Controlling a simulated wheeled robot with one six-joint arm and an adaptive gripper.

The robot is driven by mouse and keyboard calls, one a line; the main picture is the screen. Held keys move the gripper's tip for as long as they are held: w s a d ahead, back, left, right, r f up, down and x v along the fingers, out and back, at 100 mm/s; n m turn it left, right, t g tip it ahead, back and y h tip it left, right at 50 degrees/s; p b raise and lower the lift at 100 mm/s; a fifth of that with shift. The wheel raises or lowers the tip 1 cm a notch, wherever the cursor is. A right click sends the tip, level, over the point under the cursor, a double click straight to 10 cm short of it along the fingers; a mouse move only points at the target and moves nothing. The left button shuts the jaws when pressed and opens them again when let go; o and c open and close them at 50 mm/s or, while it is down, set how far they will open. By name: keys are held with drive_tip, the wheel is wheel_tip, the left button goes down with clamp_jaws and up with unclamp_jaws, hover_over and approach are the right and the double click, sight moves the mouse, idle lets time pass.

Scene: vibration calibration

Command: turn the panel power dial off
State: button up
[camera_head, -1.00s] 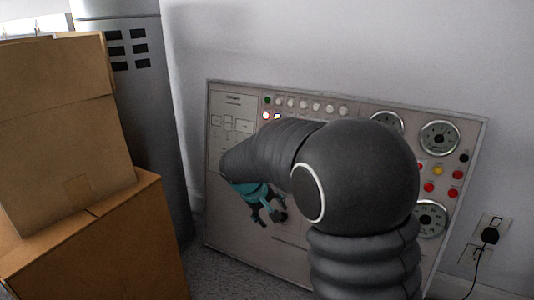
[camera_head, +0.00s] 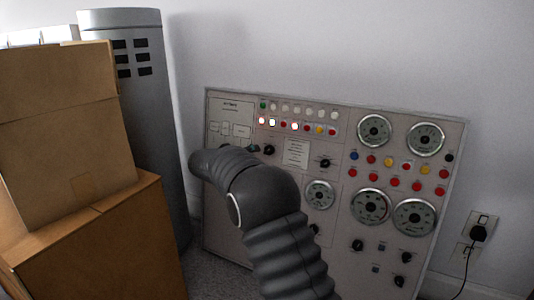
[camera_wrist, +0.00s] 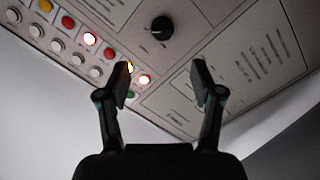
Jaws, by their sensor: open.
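The grey control panel (camera_head: 340,225) leans against the wall. A black dial (camera_wrist: 162,28) with a light pointer mark shows beyond my fingertips in the wrist view. It appears to be the dial (camera_head: 269,150) under the lamp rows at the panel's upper left; I cannot read its label. My gripper (camera_wrist: 162,82) is open and empty, its two fingers apart with the dial ahead of the gap, not between them. In the head view my arm hides most of the gripper.
Lamps and buttons (camera_head: 295,126) sit near the dial, some lit. Other black knobs (camera_head: 325,163) and round gauges (camera_head: 374,130) fill the panel's right. Cardboard boxes (camera_head: 80,240) and a grey cylinder (camera_head: 150,100) stand left. A plugged socket (camera_head: 480,225) is right.

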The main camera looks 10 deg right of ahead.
sight(266, 151)
drive_tip(key=p+x, duration=0.2)
drive_tip(key=x, duration=1.1)
drive_tip(key=shift+w+a+f, duration=0.1)
drive_tip(key=shift+w+f, duration=0.1)
drive_tip(key=shift+w, duration=0.1)
drive_tip(key=c, duration=1.1)
drive_tip(key=shift+a, duration=0.1)
